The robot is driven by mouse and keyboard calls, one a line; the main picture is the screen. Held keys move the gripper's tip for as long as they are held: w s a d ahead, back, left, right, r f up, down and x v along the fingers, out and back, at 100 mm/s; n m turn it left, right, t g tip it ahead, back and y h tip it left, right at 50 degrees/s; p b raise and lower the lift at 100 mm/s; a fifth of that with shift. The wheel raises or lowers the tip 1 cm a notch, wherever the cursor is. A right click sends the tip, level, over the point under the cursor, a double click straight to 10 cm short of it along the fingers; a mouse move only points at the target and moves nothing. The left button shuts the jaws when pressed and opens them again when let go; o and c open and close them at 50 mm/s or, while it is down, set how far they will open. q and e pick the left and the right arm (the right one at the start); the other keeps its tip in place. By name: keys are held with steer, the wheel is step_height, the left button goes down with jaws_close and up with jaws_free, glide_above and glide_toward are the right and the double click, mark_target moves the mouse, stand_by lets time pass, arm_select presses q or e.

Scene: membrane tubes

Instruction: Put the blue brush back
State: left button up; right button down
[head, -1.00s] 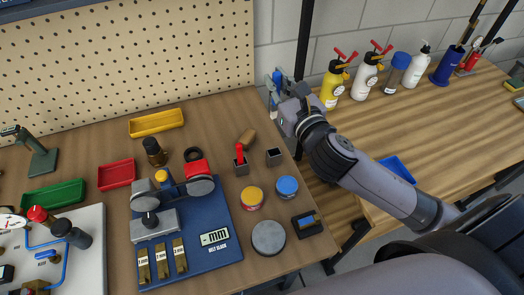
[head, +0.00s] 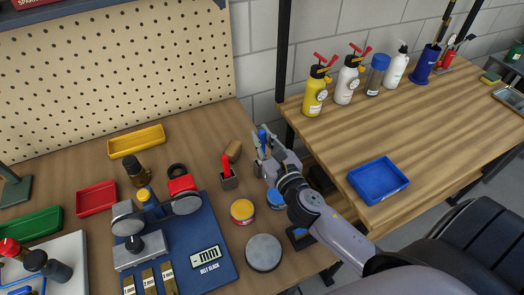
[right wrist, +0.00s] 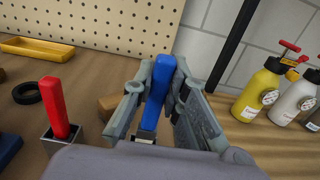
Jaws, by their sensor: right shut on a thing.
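The blue brush (right wrist: 158,92) is upright between the fingers of my right gripper (right wrist: 160,105) in the right wrist view. My right gripper is shut on it. In the head view the brush (head: 262,138) shows as a small blue piece at the right gripper (head: 264,146), above the bench's right part. The red brush (head: 226,164) stands in a square dark holder (head: 229,182) to the left; it also shows in the right wrist view (right wrist: 55,108). The second square holder is hidden behind my right gripper, so I cannot tell if the brush's lower end is in it. My left gripper is out of view.
A brown block (head: 233,150) lies close to the red brush. A yellow-lidded tin (head: 242,211), a blue-lidded tin (head: 275,198) and a round grey disc (head: 263,252) lie in front. The right-hand table holds spray bottles (head: 315,92) and a blue tray (head: 378,181).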

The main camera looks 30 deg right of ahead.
step_height(320, 180, down, 4)
steer(key=shift+b, duration=0.8)
steer(key=shift+f, duration=0.25)
steer(key=c, duration=1.6)
jaws_free()
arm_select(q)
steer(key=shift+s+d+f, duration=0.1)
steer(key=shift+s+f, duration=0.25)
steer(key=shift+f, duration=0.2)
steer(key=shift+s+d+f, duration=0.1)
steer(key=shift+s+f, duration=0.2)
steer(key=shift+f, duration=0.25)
